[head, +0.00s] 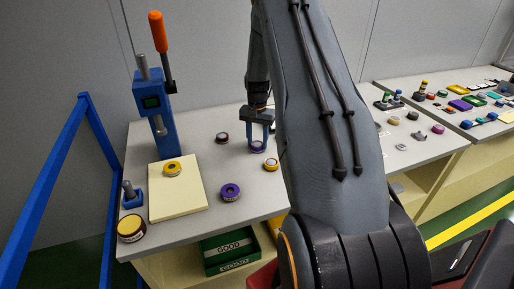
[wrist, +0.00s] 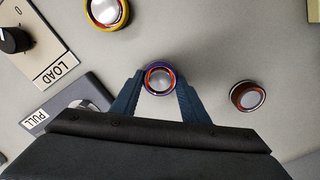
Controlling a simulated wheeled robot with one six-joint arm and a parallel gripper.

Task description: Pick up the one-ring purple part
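A small purple part (wrist: 160,78) with a red-orange inner ring and a pale centre sits between the fingertips of my gripper (wrist: 160,88) in the wrist view. The fingers stand close on either side of it; I cannot tell whether they press on it. In the head view my gripper (head: 259,142) points down at the table, with the purple part (head: 257,147) low between its fingers, partly hidden. The ring counts are too small to tell for sure.
A dark red part (head: 222,138) and a yellow part (head: 271,164) stand close to my gripper. A cream pad (head: 178,205) carries a yellow ring part (head: 173,169). A blue press (head: 155,110) with an orange handle stands behind it. A green GOOD bin (head: 230,250) is below.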

